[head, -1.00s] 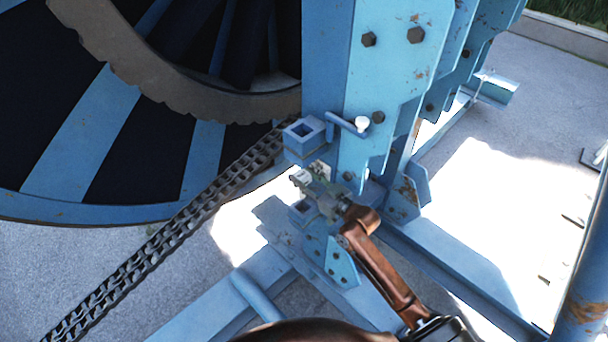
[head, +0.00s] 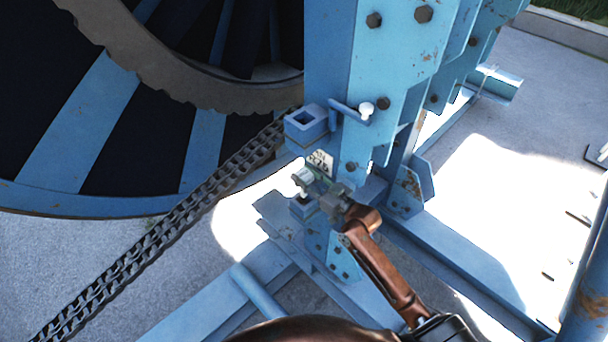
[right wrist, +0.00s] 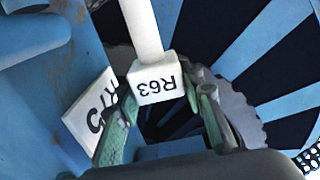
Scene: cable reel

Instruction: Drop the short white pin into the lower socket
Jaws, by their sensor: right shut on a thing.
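The short white pin (right wrist: 146,45) has a square white head marked R63. My right gripper (right wrist: 160,88) is shut on this head, with a green finger on each side. In the head view the right gripper (head: 318,184) holds the pin (head: 302,178) just above the lower socket (head: 301,208), a blue block low on the blue post. The pin's lower end and the socket's opening are hard to make out, so I cannot tell whether they touch. My left gripper is not in view.
The upper blue socket (head: 306,122) sits above, empty, beside a blue handle with a white knob (head: 367,108). A white marked plate (head: 320,160) is on the post behind the gripper. A chain (head: 170,225) and the large reel (head: 110,110) are at left.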

